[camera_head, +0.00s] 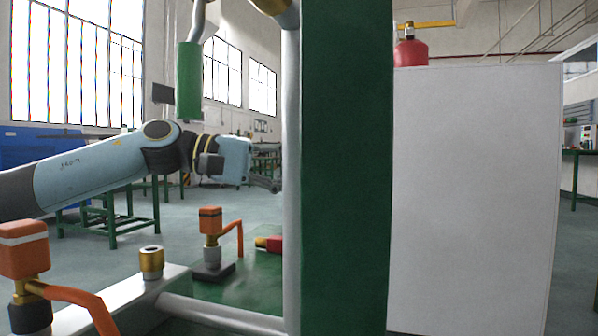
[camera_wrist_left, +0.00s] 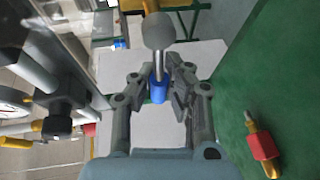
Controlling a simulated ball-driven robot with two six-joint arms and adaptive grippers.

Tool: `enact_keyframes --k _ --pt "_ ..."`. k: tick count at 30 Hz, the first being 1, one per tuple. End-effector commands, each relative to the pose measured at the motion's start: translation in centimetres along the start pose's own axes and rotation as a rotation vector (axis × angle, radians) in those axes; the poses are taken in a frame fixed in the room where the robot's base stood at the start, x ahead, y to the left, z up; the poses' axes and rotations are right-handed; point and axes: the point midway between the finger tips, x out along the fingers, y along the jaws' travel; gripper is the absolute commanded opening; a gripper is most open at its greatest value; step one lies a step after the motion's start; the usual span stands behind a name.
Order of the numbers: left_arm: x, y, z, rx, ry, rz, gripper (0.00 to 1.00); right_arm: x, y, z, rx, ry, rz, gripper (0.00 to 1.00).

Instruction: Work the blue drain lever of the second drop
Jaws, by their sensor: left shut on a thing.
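In the left wrist view, a blue lever piece (camera_wrist_left: 158,90) sits between the two fingers of my left gripper (camera_wrist_left: 160,82). The fingers are closed in on it from both sides. A metal stem and a rounded grey end (camera_wrist_left: 158,32) line up with the blue piece. In the head view my left gripper (camera_head: 266,182) reaches in from the left, its fingertips close to the pale vertical pipe (camera_head: 291,170). The blue piece cannot be made out there. My right gripper is in neither view.
A green post (camera_head: 346,170) and a white panel (camera_head: 475,190) fill the right half. Orange-handled valves (camera_head: 210,222) stand low at left, and a green cylinder (camera_head: 188,80) hangs above my arm. A red fitting (camera_wrist_left: 263,145) lies right of the gripper in the wrist view; a gauge (camera_wrist_left: 12,97) is at left.

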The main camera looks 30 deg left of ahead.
Motion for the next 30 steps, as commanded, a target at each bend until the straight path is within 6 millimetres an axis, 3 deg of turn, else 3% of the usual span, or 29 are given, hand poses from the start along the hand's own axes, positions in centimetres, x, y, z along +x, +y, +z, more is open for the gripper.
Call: enact_keyframes --k 4,5,6,12,20,23,28,30 --pt "0.0 0.0 0.0 0.004 0.001 -0.001 0.0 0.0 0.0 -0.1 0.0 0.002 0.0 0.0" --pt "0.0 0.0 0.0 0.004 0.001 -0.001 0.11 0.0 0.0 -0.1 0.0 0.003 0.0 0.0" --pt "0.0 0.1 -0.1 0.004 0.001 0.0 0.17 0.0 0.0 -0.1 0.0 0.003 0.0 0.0" --pt "0.0 0.1 -0.1 0.002 0.001 0.0 0.4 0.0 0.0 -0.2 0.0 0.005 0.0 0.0" --pt "0.0 0.2 -0.1 0.002 0.001 0.001 0.4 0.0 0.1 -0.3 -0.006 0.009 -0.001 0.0" --pt "-0.2 1.1 -0.2 0.005 0.002 0.002 0.4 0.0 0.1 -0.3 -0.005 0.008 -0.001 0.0" --pt "-0.8 4.4 -0.5 0.01 0.004 0.005 0.4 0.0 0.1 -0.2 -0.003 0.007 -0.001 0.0" --pt "-1.1 6.1 -0.7 0.011 0.007 0.01 0.59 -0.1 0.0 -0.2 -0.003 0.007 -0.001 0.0"
